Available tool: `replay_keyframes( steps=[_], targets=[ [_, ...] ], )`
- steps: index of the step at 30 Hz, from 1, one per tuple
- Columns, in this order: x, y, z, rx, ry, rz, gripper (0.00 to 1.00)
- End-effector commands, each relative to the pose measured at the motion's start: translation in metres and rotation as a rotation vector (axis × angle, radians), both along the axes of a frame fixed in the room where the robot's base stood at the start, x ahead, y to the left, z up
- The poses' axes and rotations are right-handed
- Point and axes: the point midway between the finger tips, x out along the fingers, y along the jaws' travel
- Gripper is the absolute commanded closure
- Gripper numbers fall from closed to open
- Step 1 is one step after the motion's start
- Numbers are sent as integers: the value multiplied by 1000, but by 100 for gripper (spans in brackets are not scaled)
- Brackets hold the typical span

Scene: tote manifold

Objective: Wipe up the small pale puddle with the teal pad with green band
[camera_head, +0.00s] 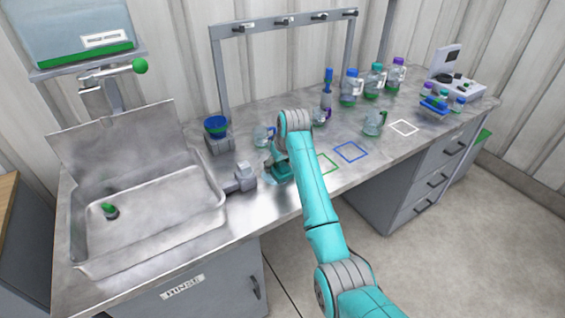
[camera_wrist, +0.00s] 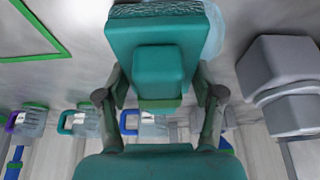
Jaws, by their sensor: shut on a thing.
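The teal pad with green band (camera_wrist: 155,35) fills the upper middle of the wrist view, with its raised block (camera_wrist: 158,72) between my fingers. My gripper (camera_wrist: 160,93) is shut on this block. In the head view the pad (camera_head: 282,173) is low at the bench top, left of the green outline, partly hidden by my arm. The small pale puddle (camera_wrist: 214,30) shows as a pale, clear patch along the pad's right edge in the wrist view. The pad covers part of it. The pad looks flat on the bench, but I cannot tell how firmly it touches.
A grey fixture (camera_head: 243,178) stands close left of the pad, beside the sink (camera_head: 150,215). Green, blue (camera_head: 350,152) and white (camera_head: 404,127) outlines lie to the right.

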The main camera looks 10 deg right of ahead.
Motion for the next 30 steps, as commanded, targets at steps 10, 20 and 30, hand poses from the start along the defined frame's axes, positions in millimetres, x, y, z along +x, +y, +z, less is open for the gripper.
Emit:
replay_keyframes(
  steps=[10,20,30],
  targets=[
    [-5,14,-1,0,0,1,61],
    [-11,32,-4,-1,1,0,61],
    [-17,52,-3,1,1,4,61]
  ],
)
